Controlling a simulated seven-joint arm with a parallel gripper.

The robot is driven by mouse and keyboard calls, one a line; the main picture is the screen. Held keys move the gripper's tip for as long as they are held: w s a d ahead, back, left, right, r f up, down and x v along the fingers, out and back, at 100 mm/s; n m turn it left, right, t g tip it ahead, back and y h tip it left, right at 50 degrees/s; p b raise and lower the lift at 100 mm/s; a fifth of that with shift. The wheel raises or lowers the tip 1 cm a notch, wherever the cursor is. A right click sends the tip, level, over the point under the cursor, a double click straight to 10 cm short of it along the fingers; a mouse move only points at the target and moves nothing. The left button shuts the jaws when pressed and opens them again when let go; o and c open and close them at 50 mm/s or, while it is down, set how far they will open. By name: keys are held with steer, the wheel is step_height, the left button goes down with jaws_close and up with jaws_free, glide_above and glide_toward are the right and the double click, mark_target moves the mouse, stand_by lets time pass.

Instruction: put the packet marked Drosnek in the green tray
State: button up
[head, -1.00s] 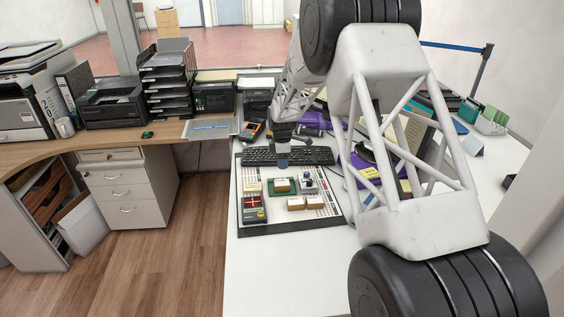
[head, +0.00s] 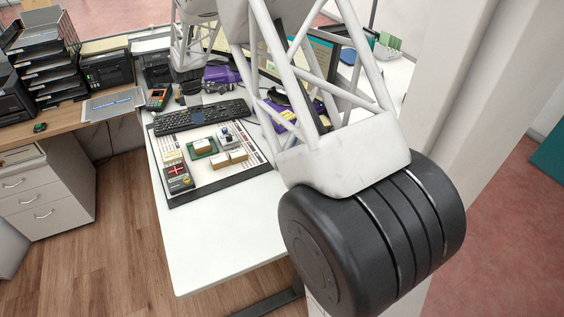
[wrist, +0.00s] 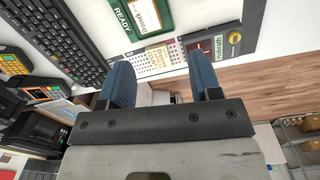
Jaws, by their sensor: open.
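The green tray (head: 203,149) lies on the striped mat with a small cream packet (head: 203,145) in it. Two more small packets, a left one (head: 220,161) and a right one (head: 238,157), lie side by side in front of the tray. I cannot read their names in the head view.
A dark device with a red cross (head: 178,178) stands at the mat's front left. A small blue-and-white object (head: 227,138) stands right of the tray. The keyboard (head: 200,117) lies behind. A card terminal (head: 157,97) is at back left. The counter's front (head: 215,235) is clear.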

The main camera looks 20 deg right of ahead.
steer(key=s+d+r+m+t, duration=0.1)
steer(key=s+d+r+m, duration=0.25)
steer(key=s+r, duration=0.8)
steer(key=s+d+r+m, duration=0.2)
steer(key=s+r+m, duration=0.45)
steer(key=s, duration=0.75)
steer(key=s+d+r+m+t, duration=0.1)
steer(key=s+m, duration=0.5)
steer(key=s, duration=2.3)
steer(key=shift+s+d+r+m, duration=0.2)
steer(key=shift+d+r+m, duration=0.3)
steer(key=shift+r, duration=0.45)
